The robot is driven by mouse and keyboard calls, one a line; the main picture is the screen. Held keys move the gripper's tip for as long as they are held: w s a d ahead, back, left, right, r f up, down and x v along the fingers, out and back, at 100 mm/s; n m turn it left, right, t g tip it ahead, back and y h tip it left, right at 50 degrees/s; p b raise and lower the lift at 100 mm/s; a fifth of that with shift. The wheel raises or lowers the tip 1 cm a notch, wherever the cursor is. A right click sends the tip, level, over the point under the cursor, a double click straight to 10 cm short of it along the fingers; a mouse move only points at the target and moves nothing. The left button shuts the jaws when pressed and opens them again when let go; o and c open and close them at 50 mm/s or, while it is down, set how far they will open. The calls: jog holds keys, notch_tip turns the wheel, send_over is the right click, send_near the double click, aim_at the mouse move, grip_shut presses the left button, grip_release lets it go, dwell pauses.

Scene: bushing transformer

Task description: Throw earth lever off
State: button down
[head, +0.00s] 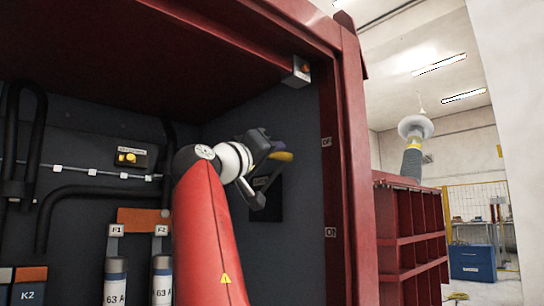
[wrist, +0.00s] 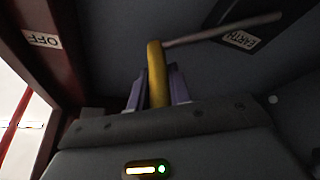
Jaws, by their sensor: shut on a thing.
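The earth lever has a yellow grip (wrist: 156,72) and a thin grey rod that runs up and right in the wrist view towards a dark plate marked EARTH (wrist: 243,40). My gripper (wrist: 157,88) is shut on the yellow grip, with a purple finger on each side. In the head view the yellow grip (head: 283,156) shows at my gripper (head: 274,148), in front of the cabinet's right inner wall. An OFF label (wrist: 42,39) is on the red post, left of the grip in the wrist view.
The red cabinet post (head: 352,190) stands close to the right of my gripper, with two small labels. Cables, a small yellow-button box (head: 128,157) and fuses (head: 162,280) are on the left.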

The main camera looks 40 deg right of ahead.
jog(key=shift+r, duration=0.15)
dwell(0.4)
jog(key=c, duration=1.3)
grip_release()
jog(key=b+v, duration=0.3)
jog(key=v, duration=0.5)
jog(key=shift+b, duration=0.4)
